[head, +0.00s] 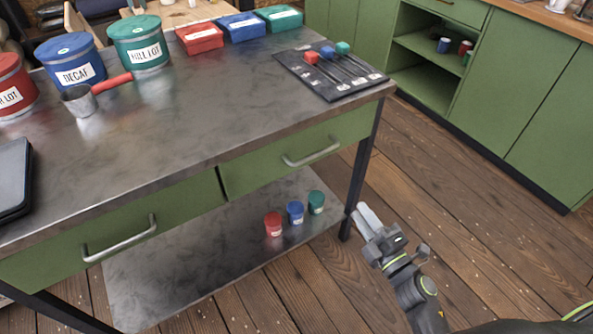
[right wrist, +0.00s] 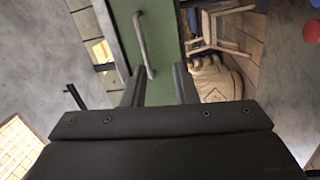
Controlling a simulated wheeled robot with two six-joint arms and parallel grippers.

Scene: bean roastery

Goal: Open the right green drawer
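The right green drawer (head: 245,175) sits under the steel tabletop and looks shut. Its bar handle (head: 312,152) is grey metal. In the right wrist view, the green drawer front (right wrist: 165,30) and the handle (right wrist: 144,45) lie just ahead of my right gripper (right wrist: 160,82). The fingers are apart with nothing between them, and the handle is a little beyond them, left of their middle. In the head view, my right gripper (head: 366,214) is low, beside the table's front right leg, apart from the handle. My left gripper is not in view.
The left green drawer (head: 60,240) is shut. Red, blue and green cups (head: 295,212) stand on the lower shelf (head: 190,270). Tins, boxes and a black mat (head: 345,92) occupy the tabletop (head: 190,130). The wooden floor (head: 450,220) to the right is clear up to green cabinets (head: 510,90).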

